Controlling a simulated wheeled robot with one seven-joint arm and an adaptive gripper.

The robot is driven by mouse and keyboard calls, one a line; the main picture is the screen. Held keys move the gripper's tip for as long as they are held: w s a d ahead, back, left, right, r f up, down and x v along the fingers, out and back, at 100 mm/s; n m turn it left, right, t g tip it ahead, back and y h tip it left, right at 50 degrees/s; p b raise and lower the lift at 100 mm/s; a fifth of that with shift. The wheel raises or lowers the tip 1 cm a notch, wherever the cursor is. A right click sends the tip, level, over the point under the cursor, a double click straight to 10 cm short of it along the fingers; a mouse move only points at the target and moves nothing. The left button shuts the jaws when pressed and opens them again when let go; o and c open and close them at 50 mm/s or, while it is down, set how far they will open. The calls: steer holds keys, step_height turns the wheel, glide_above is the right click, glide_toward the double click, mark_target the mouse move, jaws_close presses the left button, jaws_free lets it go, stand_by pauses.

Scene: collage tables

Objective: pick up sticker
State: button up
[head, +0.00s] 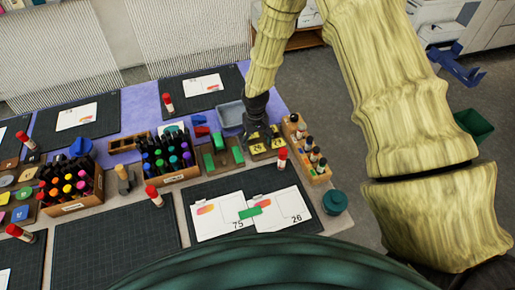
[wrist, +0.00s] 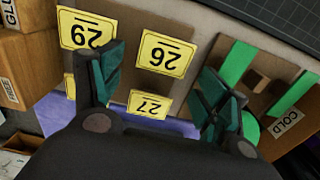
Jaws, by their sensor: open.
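Yellow number stickers lie on a brown board at the table's right side. In the wrist view I see a sticker marked 26 (wrist: 165,54), one marked 29 (wrist: 86,31) and one marked 27 (wrist: 150,104). A fourth yellow one (wrist: 70,86) is mostly hidden behind a finger. My gripper (wrist: 160,88) is open and empty, its teal fingers on either side of the 26 and 27 stickers. In the head view, my gripper (head: 260,133) hangs over the yellow stickers (head: 256,149) and partly covers them.
A board with green strips (head: 222,156) lies left of the stickers. A wooden box of bottles (head: 306,148) stands close on the right. A grey tray (head: 230,114) sits behind. In front, a dark mat (head: 200,190) holds white sheets marked 75 and 26 (head: 283,208).

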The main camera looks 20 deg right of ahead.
steer(key=shift+f, duration=0.3)
stand_by(0.5)
steer(key=c, duration=0.8)
steer(key=shift+o, duration=0.2)
